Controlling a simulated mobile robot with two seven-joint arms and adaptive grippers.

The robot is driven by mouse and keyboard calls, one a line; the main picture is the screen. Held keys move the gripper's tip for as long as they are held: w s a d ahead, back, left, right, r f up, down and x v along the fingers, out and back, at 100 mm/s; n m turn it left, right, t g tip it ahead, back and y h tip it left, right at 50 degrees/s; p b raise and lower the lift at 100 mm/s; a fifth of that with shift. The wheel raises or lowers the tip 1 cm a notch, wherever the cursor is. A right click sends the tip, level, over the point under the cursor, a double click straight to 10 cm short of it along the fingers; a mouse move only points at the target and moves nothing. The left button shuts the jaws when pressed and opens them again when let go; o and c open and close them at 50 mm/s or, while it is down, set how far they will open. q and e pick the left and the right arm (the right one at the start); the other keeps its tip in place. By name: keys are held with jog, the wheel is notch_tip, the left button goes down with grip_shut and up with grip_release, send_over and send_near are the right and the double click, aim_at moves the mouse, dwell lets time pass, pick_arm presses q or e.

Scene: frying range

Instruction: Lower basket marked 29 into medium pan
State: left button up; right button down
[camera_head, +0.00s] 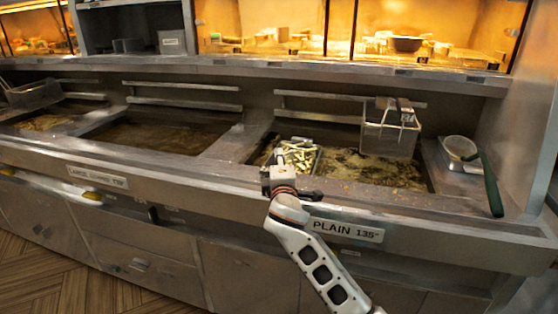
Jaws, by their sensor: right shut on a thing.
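My right gripper (279,172) is at the front rim of the right-hand frying pan and is shut on the front end of a wire basket. This basket (319,163) holds pale chips and is at the left side of the right pan (432,187); I cannot tell how deep it sits in the oil. My gripper hides its handle. A second wire basket (390,142) hangs from the rail above the same pan and looks empty. A third basket (34,94) is at the far left. I cannot read a 29 on any basket. My left gripper is not in view.
The middle pan (160,136) holds dark oil and no basket. A plate (345,230) on the front reads "PLAIN 135°". A lit food cabinet (400,30) stands behind.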

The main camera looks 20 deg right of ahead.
jog(key=shift+f, duration=0.5)
dwell(0.4)
jog(key=c, duration=1.8)
grip_release()
jog(key=shift+c, duration=0.2)
jog(key=shift+f, duration=0.15)
